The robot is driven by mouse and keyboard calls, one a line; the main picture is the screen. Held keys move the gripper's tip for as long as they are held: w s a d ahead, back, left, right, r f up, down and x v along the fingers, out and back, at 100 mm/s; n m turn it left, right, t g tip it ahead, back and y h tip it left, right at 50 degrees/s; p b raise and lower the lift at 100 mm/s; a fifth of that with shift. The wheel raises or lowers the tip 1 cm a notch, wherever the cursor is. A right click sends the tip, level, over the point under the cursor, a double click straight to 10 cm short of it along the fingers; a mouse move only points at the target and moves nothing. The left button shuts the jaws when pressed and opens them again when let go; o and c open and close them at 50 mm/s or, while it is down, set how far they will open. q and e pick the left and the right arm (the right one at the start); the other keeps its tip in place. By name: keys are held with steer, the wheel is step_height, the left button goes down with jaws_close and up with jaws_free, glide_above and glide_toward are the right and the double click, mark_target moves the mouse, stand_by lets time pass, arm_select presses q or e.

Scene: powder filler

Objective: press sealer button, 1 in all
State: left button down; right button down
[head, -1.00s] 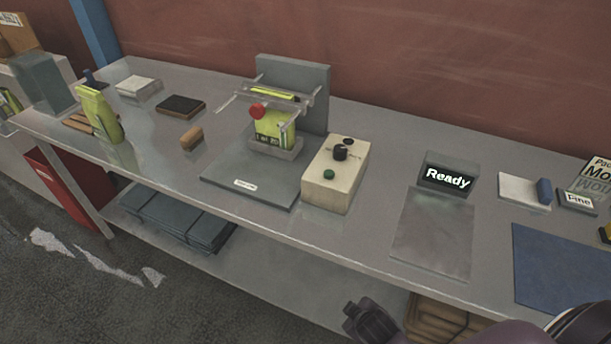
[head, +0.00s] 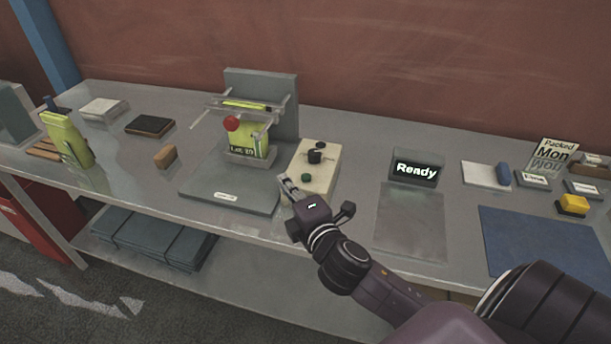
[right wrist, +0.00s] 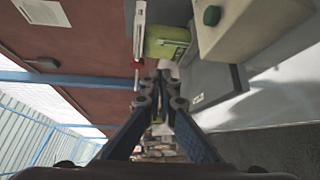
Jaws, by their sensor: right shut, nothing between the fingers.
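The sealer (head: 255,110) stands upright on a grey base plate at the middle of the bench, with a yellow-green pouch (head: 249,142) in it and a red ball knob at its front. Beside it is a cream control box (head: 325,166) with a black knob and a green button (head: 306,177). The green button also shows in the right wrist view (right wrist: 211,15). My right gripper (head: 286,184) is shut and empty, in front of the box's left front corner, close to the green button in the head view. I cannot tell its exact gap. My left gripper is not in view.
A display reading "Ready" (head: 415,169) stands behind a grey plate (head: 409,222) to the right. A blue mat (head: 540,241) and a yellow block (head: 573,204) lie farther right. A yellow-green pouch (head: 70,138) and a small wooden block (head: 165,156) are at left.

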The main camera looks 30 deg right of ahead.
steer(key=w+a+r+n+g+y, duration=0.15)
steer(key=a+r+n+y, duration=0.55)
steer(key=n, duration=1)
steer(key=w+a+r+n+g+y, duration=0.15)
steer(key=a+r+n+y, duration=0.5)
steer(key=n, duration=1.05)
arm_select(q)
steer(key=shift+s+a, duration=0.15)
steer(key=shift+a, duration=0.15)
arm_select(e)
steer(key=w+d+f+n+g+h, duration=0.1)
steer(key=d+f+n+g+h, duration=0.1)
steer(key=d+n, duration=0.5)
steer(key=w+d+f+n+g+h, duration=0.1)
steer(key=d+f+n+h, duration=0.4)
steer(key=d, duration=1.1)
steer(key=n+g+h, duration=0.1)
steer(key=n, duration=0.1)
steer(key=shift+d+n+g, duration=0.2)
steer(key=shift+n+g, duration=0.1)
steer(key=shift+n, duration=0.1)
steer(key=shift+a+f+h, duration=0.1)
steer(key=shift+f+h, duration=0.15)
